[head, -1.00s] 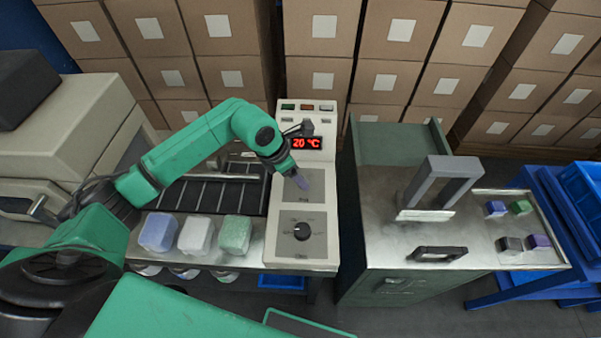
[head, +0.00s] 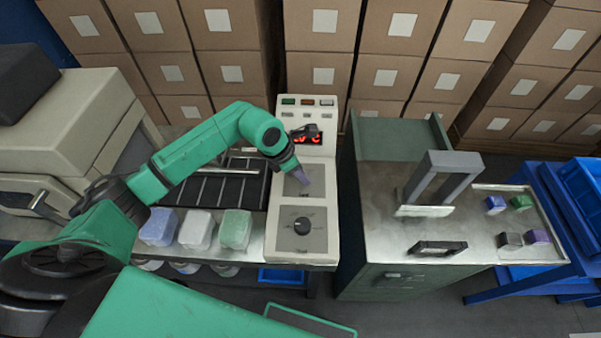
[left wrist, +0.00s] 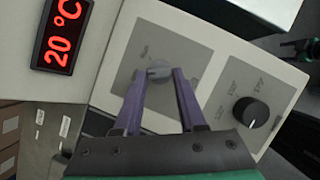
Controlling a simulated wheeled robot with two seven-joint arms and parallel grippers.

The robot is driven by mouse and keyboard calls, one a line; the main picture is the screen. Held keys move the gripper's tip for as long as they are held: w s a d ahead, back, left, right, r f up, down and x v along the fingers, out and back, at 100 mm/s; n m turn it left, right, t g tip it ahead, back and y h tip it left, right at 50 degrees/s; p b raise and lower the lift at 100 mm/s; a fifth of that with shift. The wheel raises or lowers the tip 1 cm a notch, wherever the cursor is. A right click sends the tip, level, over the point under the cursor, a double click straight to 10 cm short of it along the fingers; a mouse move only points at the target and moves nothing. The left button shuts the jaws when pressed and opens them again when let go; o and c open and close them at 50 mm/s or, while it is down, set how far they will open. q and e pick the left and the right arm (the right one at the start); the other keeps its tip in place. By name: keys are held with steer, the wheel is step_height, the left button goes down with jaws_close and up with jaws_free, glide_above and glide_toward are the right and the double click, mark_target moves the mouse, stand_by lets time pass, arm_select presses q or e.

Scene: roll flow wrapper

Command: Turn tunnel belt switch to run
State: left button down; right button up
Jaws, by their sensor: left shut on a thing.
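The tunnel belt switch is a small grey knob (left wrist: 158,71) on the upper grey plate of the cream control panel (head: 320,181). My left gripper (left wrist: 161,76) has its purple fingers on either side of this knob and is shut on it. In the head view the left gripper (head: 304,183) reaches down onto the upper plate and hides the knob. My right gripper is not in view.
A black dial (head: 301,226) sits on the lower plate, close to my left gripper. Wrapped blocks (head: 197,229) stand left of the panel. A steel table (head: 385,235) with a grey frame is to the right.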

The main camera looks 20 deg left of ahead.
arm_select(q)
steer(key=m+b, duration=0.2)
steer(key=b, duration=0.1)
steer(key=m+g+h+b, duration=0.1)
steer(key=m+b, duration=0.1)
steer(key=b, duration=0.1)
steer(key=w+m+g+b, duration=0.1)
steer(key=m+b, duration=0.1)
steer(key=b, duration=0.1)
steer(key=shift+a+f+m, duration=0.15)
steer(key=shift+a+m, duration=0.05)
steer(key=shift+m, duration=0.2)
steer(key=shift+m+g+b, duration=0.6)
steer(key=shift+m+b, duration=0.35)
steer(key=shift+m, duration=0.25)
steer(key=shift+w+r+m+g+b, duration=0.2)
steer(key=shift+m+g+b, duration=0.4)
steer(key=shift+m, duration=0.5)
steer(key=shift+r, duration=0.1)
steer(key=shift+c, duration=2.4)
jaws_free()
steer(key=v, duration=1.4)
steer(key=shift+r, duration=0.2)
steer(key=shift+s+a, duration=0.1)
steer(key=shift+a, duration=0.05)
